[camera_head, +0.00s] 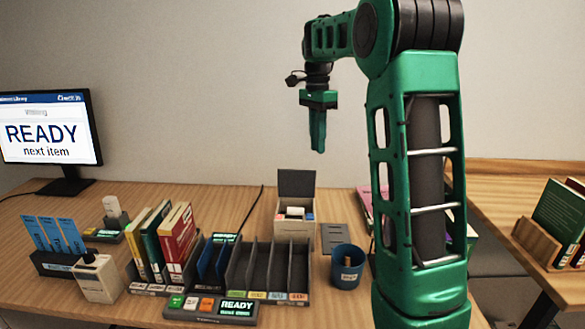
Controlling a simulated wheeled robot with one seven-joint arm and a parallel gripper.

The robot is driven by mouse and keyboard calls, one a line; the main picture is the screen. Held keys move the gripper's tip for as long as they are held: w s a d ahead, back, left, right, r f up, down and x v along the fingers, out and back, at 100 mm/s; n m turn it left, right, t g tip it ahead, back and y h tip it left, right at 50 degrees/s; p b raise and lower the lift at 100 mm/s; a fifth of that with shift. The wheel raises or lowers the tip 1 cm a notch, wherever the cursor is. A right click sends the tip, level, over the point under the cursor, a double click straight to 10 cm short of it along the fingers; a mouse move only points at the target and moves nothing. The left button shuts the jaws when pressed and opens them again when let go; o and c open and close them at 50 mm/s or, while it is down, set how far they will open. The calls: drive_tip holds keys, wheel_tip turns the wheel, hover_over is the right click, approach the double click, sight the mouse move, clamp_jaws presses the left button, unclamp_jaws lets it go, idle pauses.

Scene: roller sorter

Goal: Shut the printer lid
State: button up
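A pale box (294,229) stands at the back middle of the table, and it looks like the printer. Its dark lid (297,183) is up, standing steeply at the back edge. Small white, red and blue items show in its open top; I cannot tell what they are. My gripper (318,145) hangs fingers down, above and a little right of the lid in the picture, with no visible contact. The green fingers overlap from this side, so the gap between them is hidden. Nothing shows held.
A dark blue cup (347,266) and a flat grey plate (336,237) are right of the box. A sorter with empty slots (268,268) is in front. Books (160,240), a small beige device (98,278) and a monitor (47,130) are left. My arm hides part of the right side.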

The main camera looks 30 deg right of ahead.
drive_tip(key=w+d+f+m, duration=0.2)
drive_tip(key=w+m, duration=0.4)
drive_tip(key=w, duration=0.7)
drive_tip(key=y, duration=0.1)
approach(297, 181)
wheel_tip(297, 181, down, 6)
drive_tip(key=w+d, duration=0.1)
drive_tip(key=w, duration=0.1)
drive_tip(key=shift+w, duration=0.35)
drive_tip(key=shift+r, duration=0.15)
clamp_jaws()
